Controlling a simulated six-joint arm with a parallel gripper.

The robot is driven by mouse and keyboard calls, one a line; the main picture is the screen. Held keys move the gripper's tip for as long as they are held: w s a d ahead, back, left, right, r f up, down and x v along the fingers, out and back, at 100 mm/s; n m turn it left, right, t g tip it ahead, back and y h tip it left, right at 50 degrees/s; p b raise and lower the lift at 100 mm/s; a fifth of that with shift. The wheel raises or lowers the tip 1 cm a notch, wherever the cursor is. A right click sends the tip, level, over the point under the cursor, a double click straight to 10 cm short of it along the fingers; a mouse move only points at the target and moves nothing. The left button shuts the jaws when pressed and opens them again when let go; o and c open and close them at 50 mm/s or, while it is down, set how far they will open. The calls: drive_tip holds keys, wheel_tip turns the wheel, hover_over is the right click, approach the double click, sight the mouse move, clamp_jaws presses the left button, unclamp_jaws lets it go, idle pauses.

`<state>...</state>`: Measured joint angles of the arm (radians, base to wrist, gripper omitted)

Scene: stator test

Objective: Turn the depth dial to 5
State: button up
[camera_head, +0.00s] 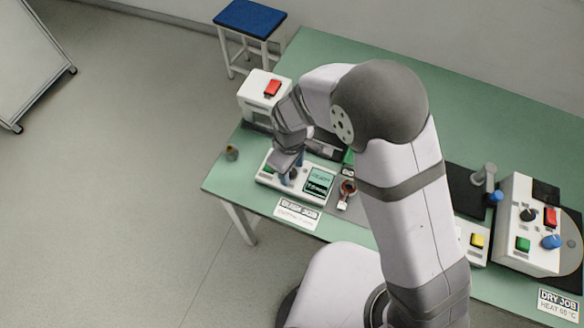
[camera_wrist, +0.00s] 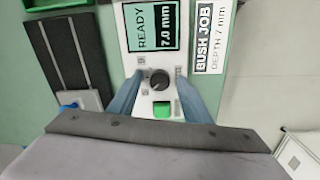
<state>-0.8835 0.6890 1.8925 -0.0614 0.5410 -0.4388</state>
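The depth dial (camera_wrist: 159,80) is a small black round knob on a white panel (camera_wrist: 168,60). Its screen (camera_wrist: 153,30) reads READY 7.0 mm, and a green button (camera_wrist: 163,110) sits on the dial's other side. In the head view the same panel (camera_head: 262,178) stands near the table's left front edge, with its dark screen (camera_head: 319,182). My gripper (camera_wrist: 160,78) is open, with one blue-grey finger on each side of the dial and a visible gap to it. In the head view my gripper (camera_head: 287,165) points down over the panel and partly hides the dial.
A card (camera_wrist: 209,38) reads BUSH JOB, DEPTH 7 mm; it also shows in the head view (camera_head: 297,213). A white press with a red button (camera_head: 272,88) stands behind the panel. A control box (camera_head: 519,235) with coloured knobs stands at the right.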

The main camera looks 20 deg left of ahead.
sight(291, 173)
drive_tip(key=shift+s+r+b, duration=0.15)
drive_tip(key=shift+r+b, duration=0.75)
drive_tip(key=shift+r, duration=2.75)
drive_tip(key=shift+a+m, duration=0.1)
drive_tip(key=shift+m, duration=0.7)
drive_tip(key=s+d+f+m+g+h, duration=0.1)
drive_tip(key=s+d+f+m, duration=0.2)
drive_tip(key=s+d, duration=0.25)
drive_tip(key=s+d+r+m+g, duration=0.1)
drive_tip(key=d+m, duration=0.2)
drive_tip(key=d, duration=0.5)
drive_tip(key=s+d+r+m, duration=0.1)
drive_tip(key=s+d+m, duration=0.1)
drive_tip(key=d, duration=0.6)
drive_tip(key=w+d+r+m, duration=0.2)
drive_tip(key=d+m, duration=0.1)
drive_tip(key=d, duration=0.2)
drive_tip(key=w+d+r+m+t+y, duration=0.1)
drive_tip(key=w+d+r+m, duration=0.1)
drive_tip(key=d, duration=0.3)
drive_tip(key=shift+r+m+t, duration=0.15)
drive_tip(key=shift+m+t, duration=0.15)
drive_tip(key=shift+m, duration=0.3)
